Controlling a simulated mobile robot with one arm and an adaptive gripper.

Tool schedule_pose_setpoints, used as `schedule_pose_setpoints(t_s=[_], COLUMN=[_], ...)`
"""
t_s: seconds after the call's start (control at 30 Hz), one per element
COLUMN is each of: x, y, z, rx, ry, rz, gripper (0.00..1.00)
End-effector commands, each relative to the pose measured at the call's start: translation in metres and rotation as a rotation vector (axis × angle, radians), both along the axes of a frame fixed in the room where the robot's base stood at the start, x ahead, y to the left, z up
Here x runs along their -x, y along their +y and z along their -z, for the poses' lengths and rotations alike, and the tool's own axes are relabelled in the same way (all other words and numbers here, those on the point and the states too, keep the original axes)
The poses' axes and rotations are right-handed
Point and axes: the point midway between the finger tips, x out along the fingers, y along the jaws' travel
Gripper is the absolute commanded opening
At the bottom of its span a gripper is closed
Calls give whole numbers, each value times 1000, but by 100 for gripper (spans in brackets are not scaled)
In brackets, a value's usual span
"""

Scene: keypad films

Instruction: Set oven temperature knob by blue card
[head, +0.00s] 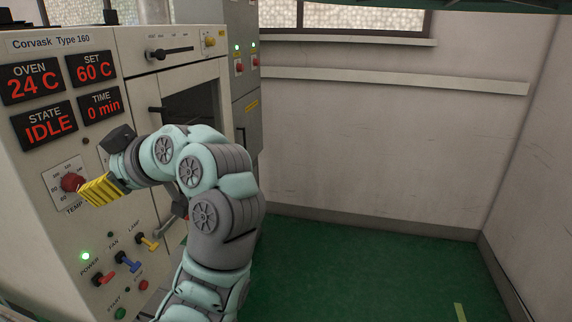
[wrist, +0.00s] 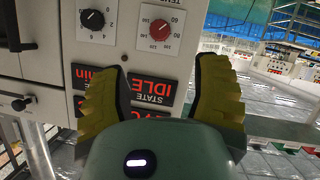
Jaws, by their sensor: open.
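The red temperature knob (head: 72,182) sits on a white dial plate on the oven's front panel, below the displays. It also shows in the wrist view (wrist: 160,28), beyond and between my fingertips. My gripper (head: 97,190) has yellow fingers, just right of the knob in the head view and partly in front of the plate. In the wrist view the fingers are spread, with nothing between them. The SET display (head: 93,67) reads 60 C and the OVEN display (head: 32,82) reads 24 C. The STATE display (head: 46,126) reads IDLE. I see no blue card clearly.
Below the dial are red, blue and yellow switches (head: 127,262) and push buttons. A black knob (wrist: 93,19) is beside the red one in the wrist view. The oven door (head: 190,110) is right of the panel. Green floor (head: 370,270) lies open at right.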

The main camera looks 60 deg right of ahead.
Motion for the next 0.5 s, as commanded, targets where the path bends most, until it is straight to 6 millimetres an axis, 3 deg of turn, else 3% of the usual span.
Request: schedule_pose_setpoints(t_s=[0.5], x=[-81], y=[21], z=[29], rx=[-4], ry=[2], rz=[-9], gripper=[62])
